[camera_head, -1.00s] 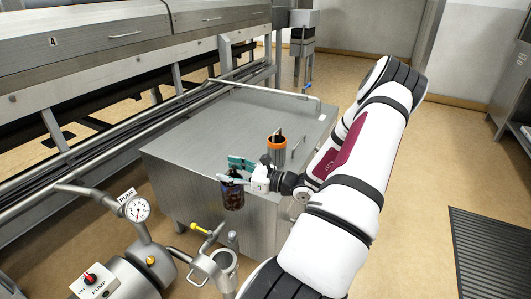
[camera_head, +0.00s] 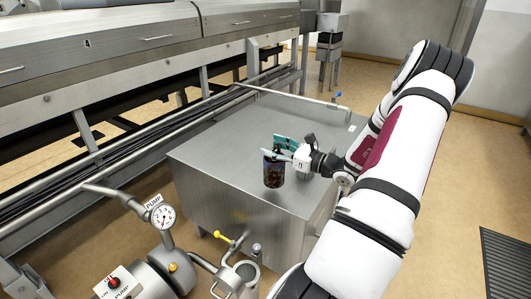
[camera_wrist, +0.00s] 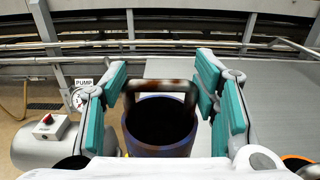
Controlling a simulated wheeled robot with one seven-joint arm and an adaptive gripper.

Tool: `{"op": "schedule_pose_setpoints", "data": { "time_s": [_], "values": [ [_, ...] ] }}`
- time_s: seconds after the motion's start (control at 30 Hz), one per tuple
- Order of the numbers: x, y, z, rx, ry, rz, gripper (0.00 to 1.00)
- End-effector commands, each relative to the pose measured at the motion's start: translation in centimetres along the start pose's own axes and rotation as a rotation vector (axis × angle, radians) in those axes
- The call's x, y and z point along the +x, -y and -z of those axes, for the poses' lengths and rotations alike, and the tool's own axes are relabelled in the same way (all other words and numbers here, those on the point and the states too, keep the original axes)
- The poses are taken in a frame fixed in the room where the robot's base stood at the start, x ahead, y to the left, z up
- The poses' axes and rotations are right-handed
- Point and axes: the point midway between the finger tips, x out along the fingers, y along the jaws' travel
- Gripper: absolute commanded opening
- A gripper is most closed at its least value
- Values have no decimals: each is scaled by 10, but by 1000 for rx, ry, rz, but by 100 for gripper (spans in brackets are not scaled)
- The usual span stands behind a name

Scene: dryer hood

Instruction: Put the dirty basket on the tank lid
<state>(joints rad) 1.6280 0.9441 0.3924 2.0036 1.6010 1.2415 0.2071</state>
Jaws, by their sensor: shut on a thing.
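The dirty basket (camera_head: 274,173) is a dark, stained cylinder with a brown handle. It hangs upright from my gripper (camera_head: 284,146). In the wrist view the basket (camera_wrist: 160,125) shows its dark open mouth, with its handle between the teal finger pads of my gripper (camera_wrist: 165,95). The tank lid (camera_head: 225,135) is the flat grey metal top of the box-shaped tank. In the head view the basket appears over the lid near its front edge; I cannot tell whether its bottom touches the lid.
An orange-rimmed container (camera_wrist: 298,163) shows partly at the lower right of the wrist view. A pump with a gauge (camera_head: 163,215) and an open metal strainer housing (camera_head: 240,275) stand in front of the tank. The lid is clear to the left and back.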

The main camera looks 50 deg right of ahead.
Motion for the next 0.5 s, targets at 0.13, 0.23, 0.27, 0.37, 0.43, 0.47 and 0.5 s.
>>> {"op": "schedule_pose_setpoints", "data": {
  "time_s": [0.13,0.23,0.27,0.37,0.43,0.47,0.5],
  "values": [
    [33,17,5,-3,3,-2,6],
    [49,26,6,-2,3,-2,6],
    [53,28,6,-2,2,-2,6],
    [61,33,7,-1,1,0,6],
    [63,35,7,0,1,0,6],
    [64,35,8,0,1,0,6],
    [64,35,11,1,1,1,6]
  ]
}}
